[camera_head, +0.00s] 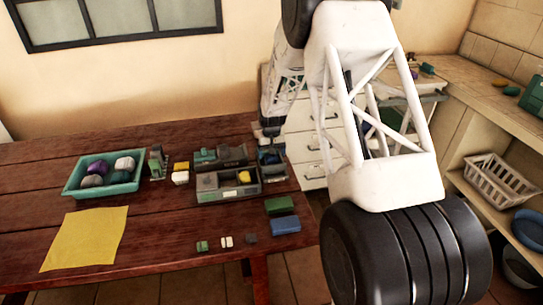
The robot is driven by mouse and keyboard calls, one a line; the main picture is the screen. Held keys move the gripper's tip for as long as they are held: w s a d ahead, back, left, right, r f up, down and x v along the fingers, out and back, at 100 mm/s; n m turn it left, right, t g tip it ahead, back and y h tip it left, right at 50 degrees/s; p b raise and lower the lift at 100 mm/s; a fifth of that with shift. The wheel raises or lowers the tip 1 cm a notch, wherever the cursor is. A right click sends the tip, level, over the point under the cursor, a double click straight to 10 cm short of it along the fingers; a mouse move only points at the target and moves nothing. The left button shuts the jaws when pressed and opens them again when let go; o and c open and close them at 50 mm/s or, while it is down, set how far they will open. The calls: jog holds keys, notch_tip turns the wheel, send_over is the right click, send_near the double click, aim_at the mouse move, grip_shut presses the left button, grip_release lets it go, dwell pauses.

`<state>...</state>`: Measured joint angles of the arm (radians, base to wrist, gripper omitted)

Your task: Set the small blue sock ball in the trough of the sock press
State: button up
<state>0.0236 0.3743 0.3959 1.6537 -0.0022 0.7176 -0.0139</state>
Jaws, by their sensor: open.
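A teal tray (72,187) on the left of the wooden table holds several rolled balls: purple, white, grey and a dark blue-teal one (119,177). I cannot tell for certain whether that last one is the small blue sock ball. A grey device (212,196) with a hollow top stands right of the table's middle, with a yellow ball (244,177) in it. It may be the sock press. My gripper (267,136) is small in the picture, open, above a small dark blue-grey container (279,157) at the table's right end. What lies between its fingers is too small to tell.
A green-grey device (220,158) stands behind the grey one. A yellow-and-white block (181,174) and an upright green item (157,162) stand beside the tray. Green (279,205) and blue (285,225) blocks lie near the right edge. A yellow cloth (85,239) lies front left.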

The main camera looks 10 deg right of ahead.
jog(key=shift+r, duration=3.05)
jog(key=shift+s+r, duration=0.15)
jog(key=shift+r, duration=0.1)
jog(key=s+a+r+t, duration=0.1)
jog(key=s+r, duration=2.1)
jog(key=s, duration=0.3)
jog(key=s+r+t, duration=0.1)
jog(key=s+r, duration=0.1)
jog(key=s, duration=2.7)
jog(key=shift+s+a+t, duration=0.15)
jog(key=shift+a+t, duration=0.15)
